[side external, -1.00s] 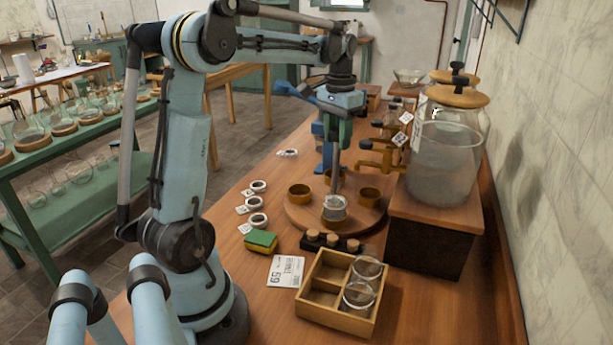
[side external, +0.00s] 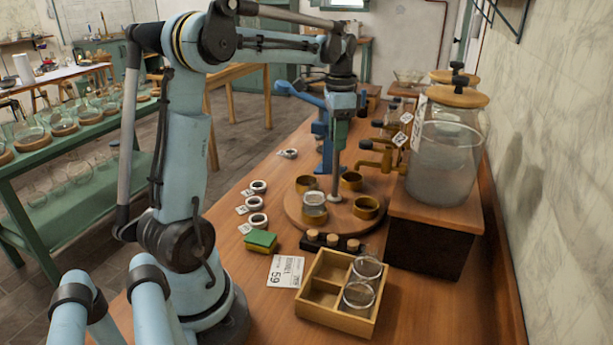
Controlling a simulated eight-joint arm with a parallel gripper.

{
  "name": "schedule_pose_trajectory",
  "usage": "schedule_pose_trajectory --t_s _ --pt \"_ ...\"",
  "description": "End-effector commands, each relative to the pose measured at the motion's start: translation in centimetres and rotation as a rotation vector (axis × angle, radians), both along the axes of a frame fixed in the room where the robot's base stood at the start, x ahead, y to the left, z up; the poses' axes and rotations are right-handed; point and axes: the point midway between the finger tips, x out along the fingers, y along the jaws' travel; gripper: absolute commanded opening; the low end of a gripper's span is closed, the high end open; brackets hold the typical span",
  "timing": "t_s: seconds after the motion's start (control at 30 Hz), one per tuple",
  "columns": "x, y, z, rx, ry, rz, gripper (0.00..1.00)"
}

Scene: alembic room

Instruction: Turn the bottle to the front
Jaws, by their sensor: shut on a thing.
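The bottle, a small clear glass jar (side external: 314,207), stands upright in a brass holder on a round wooden turntable (side external: 335,222). It is at the turntable's front-left edge in the side view. Other brass cups (side external: 365,208) stand around the turntable and look empty. A grey upright post (side external: 336,165) rises from the turntable's middle. My gripper (side external: 339,122) is above the turntable and appears shut on the top of this post. The jaws are small and dark here, so their contact is hard to see.
A blue stand with a lever (side external: 323,140) is just behind the turntable. A large glass vessel (side external: 445,160) with brass taps stands on the right. In front are a corked rack (side external: 330,243), a wooden box (side external: 340,315) with glasses, a sponge (side external: 261,241) and a card (side external: 286,271).

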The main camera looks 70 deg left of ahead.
Motion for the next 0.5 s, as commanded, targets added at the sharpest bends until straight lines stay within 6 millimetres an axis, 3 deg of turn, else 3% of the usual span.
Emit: schedule_pose_trajectory --t_s 0.23,0.5 --pt "0.03 -0.04 0.02 0.0 -0.001 -0.049 0.08" --pt "0.04 -0.05 0.02 0.0 -0.001 -0.383 0.08"
